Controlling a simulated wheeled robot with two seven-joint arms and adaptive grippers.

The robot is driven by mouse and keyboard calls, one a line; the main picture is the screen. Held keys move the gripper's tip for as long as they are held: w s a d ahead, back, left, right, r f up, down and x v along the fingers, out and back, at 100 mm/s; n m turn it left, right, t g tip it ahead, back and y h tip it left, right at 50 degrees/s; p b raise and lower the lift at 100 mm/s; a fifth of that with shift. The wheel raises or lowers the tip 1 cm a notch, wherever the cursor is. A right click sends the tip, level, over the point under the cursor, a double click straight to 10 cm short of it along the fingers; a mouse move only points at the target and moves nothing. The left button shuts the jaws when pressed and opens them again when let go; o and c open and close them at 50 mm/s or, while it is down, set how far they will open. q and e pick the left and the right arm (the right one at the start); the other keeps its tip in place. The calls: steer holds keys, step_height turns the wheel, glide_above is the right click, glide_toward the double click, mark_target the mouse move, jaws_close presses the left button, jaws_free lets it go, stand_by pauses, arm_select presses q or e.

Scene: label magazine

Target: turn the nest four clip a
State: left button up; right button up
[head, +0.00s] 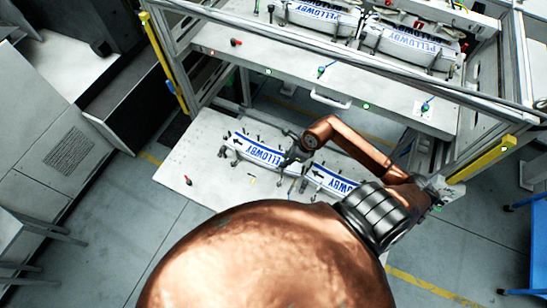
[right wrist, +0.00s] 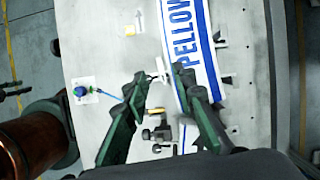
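In the head view, a pale lower board (head: 205,135) holds two curved white labels with blue PELLOWBY lettering, a left one (head: 258,152) and a right one (head: 335,182). Small dark clips line their edges. My right gripper (head: 291,160) is over the board between the labels, small in this view. In the right wrist view, its dark green fingers (right wrist: 160,75) are apart. A small pale clip (right wrist: 160,71) shows between the fingertips, beside the label (right wrist: 188,45); contact is unclear. I cannot tell which nest number this is. My left gripper is not in view.
A blue knob (right wrist: 81,91) with a cable is left of the fingers. A black clamp (right wrist: 160,134) lies between the finger bases. In the head view, an upper shelf (head: 285,58) with more labels stands behind, framed by yellow-edged posts (head: 483,159).

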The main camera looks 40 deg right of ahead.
steer(key=p+x, duration=0.1)
steer(key=x, duration=0.4)
steer(key=shift+s+f, duration=0.1)
steer(key=shift+f, duration=0.15)
steer(key=shift+x, duration=0.8)
steer(key=shift+f, duration=0.15)
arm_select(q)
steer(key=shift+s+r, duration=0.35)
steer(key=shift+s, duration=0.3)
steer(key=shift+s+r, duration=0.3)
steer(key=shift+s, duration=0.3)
arm_select(e)
jaws_close()
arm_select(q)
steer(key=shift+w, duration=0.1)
